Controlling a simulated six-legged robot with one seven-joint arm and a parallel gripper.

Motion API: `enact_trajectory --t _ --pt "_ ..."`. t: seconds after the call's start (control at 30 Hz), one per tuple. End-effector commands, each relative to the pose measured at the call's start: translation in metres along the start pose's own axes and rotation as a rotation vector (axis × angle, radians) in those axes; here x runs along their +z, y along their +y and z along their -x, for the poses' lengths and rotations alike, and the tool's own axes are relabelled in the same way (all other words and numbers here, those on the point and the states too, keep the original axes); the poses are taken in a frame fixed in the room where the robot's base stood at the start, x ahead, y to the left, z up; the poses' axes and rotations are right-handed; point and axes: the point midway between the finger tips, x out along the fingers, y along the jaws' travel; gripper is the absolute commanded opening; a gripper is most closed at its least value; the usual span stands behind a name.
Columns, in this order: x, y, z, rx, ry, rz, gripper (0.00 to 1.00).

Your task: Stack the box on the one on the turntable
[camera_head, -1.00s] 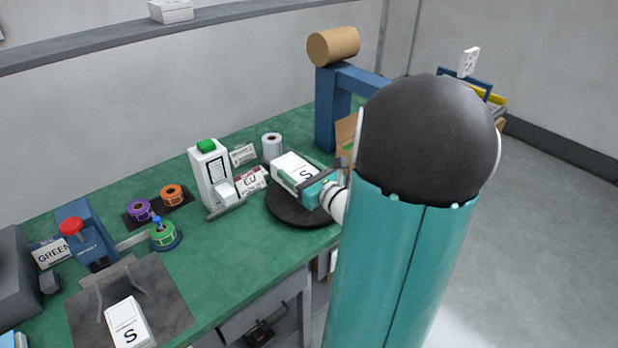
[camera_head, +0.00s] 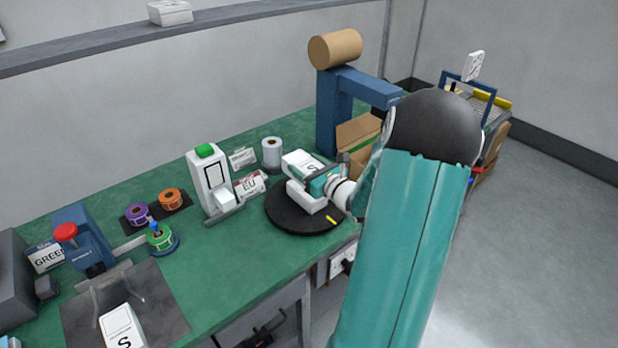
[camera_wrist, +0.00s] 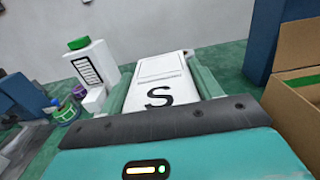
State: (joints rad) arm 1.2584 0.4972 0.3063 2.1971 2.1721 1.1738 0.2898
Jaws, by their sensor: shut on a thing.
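My gripper (camera_head: 324,174) is shut on a white box marked S (camera_head: 298,160). In the wrist view the box (camera_wrist: 158,84) sits between the two green fingers, its S face up. In the head view the held box is directly above another white box (camera_head: 304,199) on the black turntable (camera_head: 285,219). The held box looks slightly offset from the lower one. I cannot tell whether the two boxes touch. The lower box is partly hidden by the held box and my gripper.
Another white S box (camera_head: 121,328) lies on the grey mat at the front left. A white device with a green top (camera_head: 211,180) and an EU label card (camera_head: 250,187) stand left of the turntable. A blue post (camera_head: 332,112) and an open carton (camera_head: 357,137) stand behind right.

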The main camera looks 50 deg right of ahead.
Motion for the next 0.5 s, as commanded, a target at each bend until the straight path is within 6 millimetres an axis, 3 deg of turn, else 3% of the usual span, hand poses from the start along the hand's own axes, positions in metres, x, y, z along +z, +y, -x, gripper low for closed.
enact_trajectory --t 0.2,0.5 --pt "-0.029 -0.019 -0.017 0.000 -0.001 -0.002 0.37" --pt "-0.052 -0.028 -0.025 0.000 0.001 -0.003 0.37"
